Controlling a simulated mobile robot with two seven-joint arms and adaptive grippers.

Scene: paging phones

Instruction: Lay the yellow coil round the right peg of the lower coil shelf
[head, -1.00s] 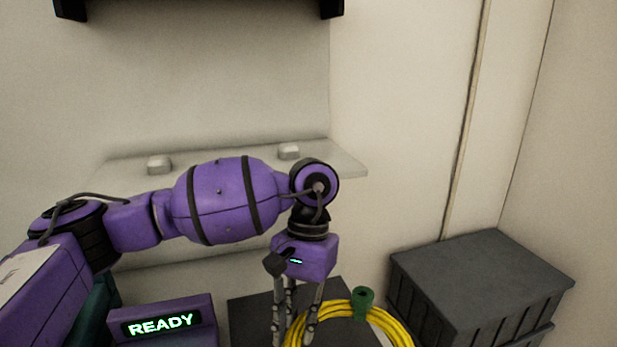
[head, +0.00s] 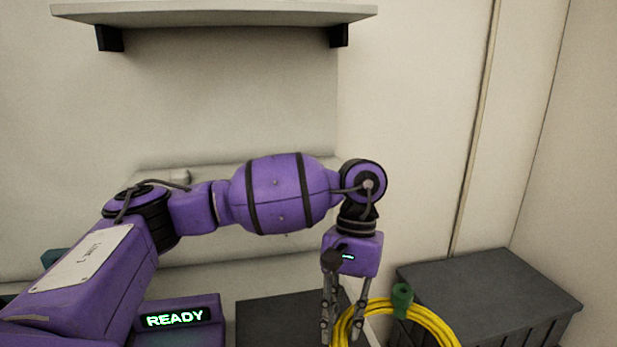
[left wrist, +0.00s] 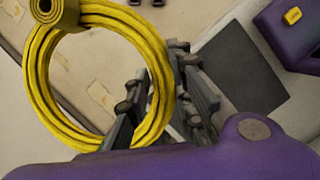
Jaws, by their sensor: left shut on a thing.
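The yellow coil (head: 436,322) hangs from my left gripper (head: 343,322) at the lower right of the head view, its bottom cut off by the frame. In the left wrist view, the fingers (left wrist: 170,115) are shut on one side of the coil (left wrist: 40,75). The lower coil shelf (head: 150,165) is behind my left arm. Its left peg (head: 180,176) shows partly; the right peg is hidden behind the arm. My right gripper is not in view.
An upper shelf (head: 220,14) with black brackets is on the wall above. A dark grey crate (head: 490,290) stands at the right, close to the coil. A dark flat surface (head: 275,318) lies below the arm. The wall space between the shelves is clear.

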